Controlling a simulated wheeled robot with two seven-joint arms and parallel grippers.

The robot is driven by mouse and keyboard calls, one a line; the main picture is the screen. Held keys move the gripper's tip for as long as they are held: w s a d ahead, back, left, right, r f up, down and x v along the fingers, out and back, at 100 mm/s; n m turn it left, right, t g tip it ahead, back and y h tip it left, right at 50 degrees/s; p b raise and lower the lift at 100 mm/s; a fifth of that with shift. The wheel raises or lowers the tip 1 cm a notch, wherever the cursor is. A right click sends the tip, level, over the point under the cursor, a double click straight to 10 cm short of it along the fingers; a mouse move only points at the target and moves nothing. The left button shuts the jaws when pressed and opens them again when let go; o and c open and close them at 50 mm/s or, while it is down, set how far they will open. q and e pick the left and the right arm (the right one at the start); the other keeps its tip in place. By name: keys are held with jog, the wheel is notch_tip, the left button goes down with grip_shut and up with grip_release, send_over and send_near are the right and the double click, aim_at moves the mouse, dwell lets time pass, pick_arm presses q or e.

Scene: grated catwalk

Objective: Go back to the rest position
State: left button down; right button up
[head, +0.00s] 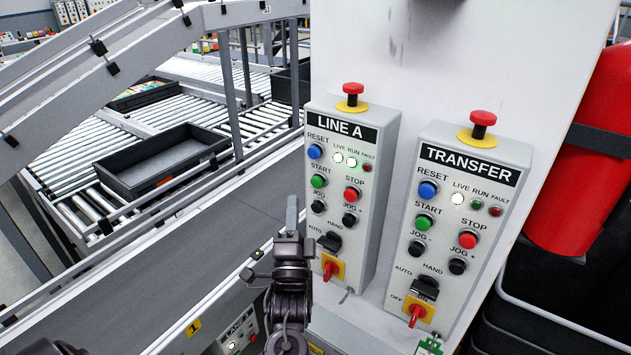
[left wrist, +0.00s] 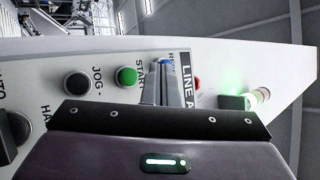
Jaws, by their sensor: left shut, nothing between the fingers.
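My left gripper (head: 291,214) stands upright in front of the lower left side of the grey LINE A control box (head: 336,225). Its fingers are shut with nothing between them. In the left wrist view the closed fingers (left wrist: 168,82) stand before the LINE A panel, by the green START button (left wrist: 127,77), covering part of the labels. I cannot tell whether they touch the panel. On LINE A the LIVE and RUN lamps are lit and FAULT looks dark red. My right gripper is not in view.
The TRANSFER box (head: 460,225) stands to the right, its LIVE lamp lit. Both boxes have red mushroom buttons on top. A grey belt conveyor (head: 190,250) runs at left, with a black tray (head: 160,160) on rollers beyond. A red cylinder (head: 590,150) is at far right.

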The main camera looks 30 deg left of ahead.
pick_arm(q)
jog(key=shift+f, duration=0.1)
dwell(0.6)
notch_tip(320, 180, down, 23)
jog(key=w+d+g+h+b, duration=0.2)
jog(key=w+g+h+b, duration=0.1)
jog(key=h, duration=0.3)
jog(key=s+d+f+n+g+h+b, duration=0.1)
jog(key=s+f+g+h, duration=0.2)
jog(key=f, duration=0.9)
jog(key=s+d+f+n+g+b, duration=0.1)
jog(key=s+d+f+g, duration=0.3)
jog(key=f, duration=0.8)
jog(key=s+f+n+g+h+b, duration=0.25)
jog(key=s+f+g, duration=0.25)
jog(key=s+f, duration=1.35)
jog(key=s+d+f+n+g, duration=0.1)
jog(key=s+f, duration=0.3)
jog(key=s, duration=0.5)
jog(key=s+d+f+n+g+b, duration=0.1)
jog(key=s+f+g, duration=0.3)
jog(key=s, duration=0.5)
jog(key=shift+s+d+f+n+h, duration=0.15)
jog(key=shift+s+f+n+h, duration=0.15)
jog(key=shift+f+n, duration=0.45)
